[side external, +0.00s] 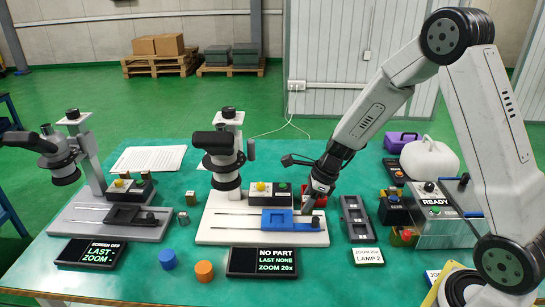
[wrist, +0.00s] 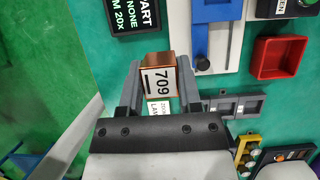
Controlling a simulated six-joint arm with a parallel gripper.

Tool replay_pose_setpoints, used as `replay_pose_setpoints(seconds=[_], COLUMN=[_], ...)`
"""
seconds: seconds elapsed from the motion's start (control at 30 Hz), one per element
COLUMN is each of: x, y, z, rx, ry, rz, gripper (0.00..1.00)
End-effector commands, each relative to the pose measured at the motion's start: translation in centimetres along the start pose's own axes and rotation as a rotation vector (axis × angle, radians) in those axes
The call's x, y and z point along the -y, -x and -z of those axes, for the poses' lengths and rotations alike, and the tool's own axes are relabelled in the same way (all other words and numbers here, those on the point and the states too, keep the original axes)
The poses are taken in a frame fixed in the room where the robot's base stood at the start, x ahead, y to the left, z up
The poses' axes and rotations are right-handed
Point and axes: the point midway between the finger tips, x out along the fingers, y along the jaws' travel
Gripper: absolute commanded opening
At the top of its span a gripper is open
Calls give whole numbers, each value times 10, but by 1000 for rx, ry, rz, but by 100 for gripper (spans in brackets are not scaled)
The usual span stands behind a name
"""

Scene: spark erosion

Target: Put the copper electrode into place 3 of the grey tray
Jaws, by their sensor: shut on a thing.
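My gripper (wrist: 158,90) is shut on the copper electrode (wrist: 158,72), a copper-coloured block with a white label reading 709, held between the two grey fingers. In the side view my gripper (side external: 316,195) is beside the right microscope's base, and I cannot make out the electrode there. The grey tray (side external: 358,216) lies on the green table to the right of that base. In the wrist view part of the grey tray (wrist: 236,107) shows to the right of the fingers, with square pockets; the rest is hidden behind my gripper. I cannot read its place numbers.
The right microscope (side external: 222,150) stands on a white base with a blue slide (side external: 278,222). A red box (wrist: 279,58) is near the tray. A control box marked READY (side external: 440,205) stands farther right.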

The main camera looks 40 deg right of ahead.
Motion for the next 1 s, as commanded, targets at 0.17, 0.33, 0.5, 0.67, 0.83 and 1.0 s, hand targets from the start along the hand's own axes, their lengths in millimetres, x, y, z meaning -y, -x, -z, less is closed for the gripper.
replay_pose_setpoints(seconds=[0.17,0.33,0.5,0.67,0.83,1.0], x=[-9,-12,-12,-12,-12,-11], y=[8,11,11,11,11,11], z=[4,6,7,6,6,8], rx=[1,1,1,1,1,1], ry=[1,2,1,1,1,-2], rz=[2,2,2,2,1,3], gripper=[0,0,0,0,0,0])
